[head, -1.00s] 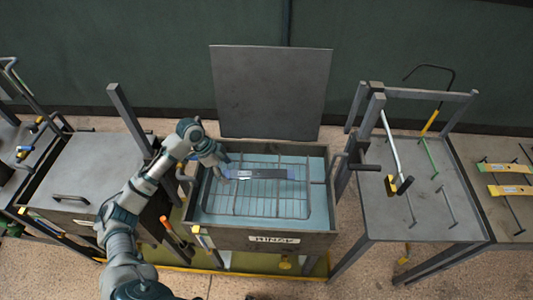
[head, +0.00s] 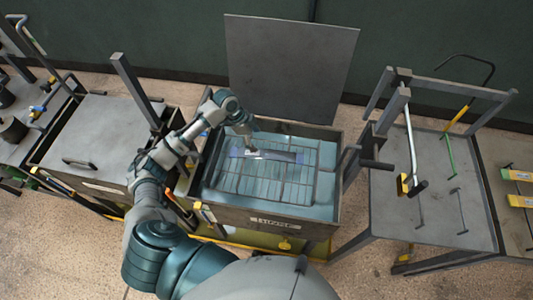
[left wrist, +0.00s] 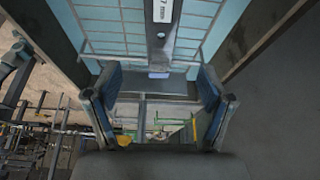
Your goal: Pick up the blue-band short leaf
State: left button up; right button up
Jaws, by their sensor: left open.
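The blue-band short leaf (head: 275,155) is a flat dark strip with blue ends and a pale label. It lies across the wire rack in the rinse tank. My right gripper is not in view.
The rinse tank (head: 262,219) has raised walls, and a grey lid panel (head: 290,70) stands behind it. A grey table (head: 430,220) with a frame and hanging tools is at the right. Yellow-band leaves (head: 521,201) lie far right.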

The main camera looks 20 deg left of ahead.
pick_arm(q)
send_over(266, 153)
jog(key=a, duration=0.2)
jog(key=f, duration=0.2)
jog(key=s+f, duration=0.1)
jog(key=f, duration=0.1)
jog(key=shift+f, duration=0.2)
jog(key=shift+a+p+x, duration=0.1)
jog(key=shift+p+x, duration=0.25)
jog(key=shift+x, duration=1.05)
jog(key=shift+a+p+x, duration=0.15)
jog(key=shift+p+x, duration=0.15)
jog(key=shift+x, duration=1.1)
jog(key=shift+d, duration=0.1)
jog(key=c, duration=0.5)
grip_shut()
